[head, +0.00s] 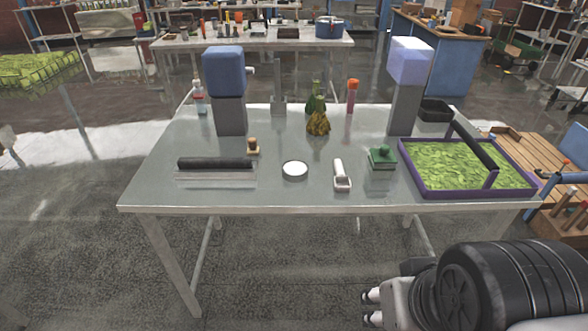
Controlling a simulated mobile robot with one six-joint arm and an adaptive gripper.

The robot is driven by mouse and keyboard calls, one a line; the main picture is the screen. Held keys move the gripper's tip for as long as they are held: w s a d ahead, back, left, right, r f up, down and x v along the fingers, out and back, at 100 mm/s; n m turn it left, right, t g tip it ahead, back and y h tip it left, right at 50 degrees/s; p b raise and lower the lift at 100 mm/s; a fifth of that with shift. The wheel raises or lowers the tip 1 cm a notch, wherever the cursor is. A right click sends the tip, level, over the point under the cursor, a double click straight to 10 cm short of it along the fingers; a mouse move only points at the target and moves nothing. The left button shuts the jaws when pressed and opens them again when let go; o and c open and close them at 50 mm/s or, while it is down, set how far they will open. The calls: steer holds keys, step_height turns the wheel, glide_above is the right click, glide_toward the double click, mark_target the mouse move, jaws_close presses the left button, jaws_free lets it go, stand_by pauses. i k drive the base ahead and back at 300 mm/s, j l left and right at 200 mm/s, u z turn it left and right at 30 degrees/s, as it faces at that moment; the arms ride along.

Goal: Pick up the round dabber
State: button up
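No single thing is plainly the round dabber. A small brown knob on a tan base (253,146) stands left of centre on the metal table (215,190), behind a shallow white-filled round dish (294,170). A green block with a rounded knob on top (381,158) stands farther right; its base looks square. Which of these is the dabber, I cannot tell for sure. My gripper (371,307) is low at the bottom right, in front of the table and well away from these things. Its two fingertips show apart, with nothing seen between them.
A dark roller (215,163) lies at the table's left. A white scoop (341,178) lies near the front edge. A purple-framed tray of green leaves (465,165) fills the right end. Two tall grey posts with blue tops (224,70) (410,62) and bottles stand behind.

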mark_target(252, 149)
steer(key=i+j, duration=1.35)
steer(key=j, duration=0.1)
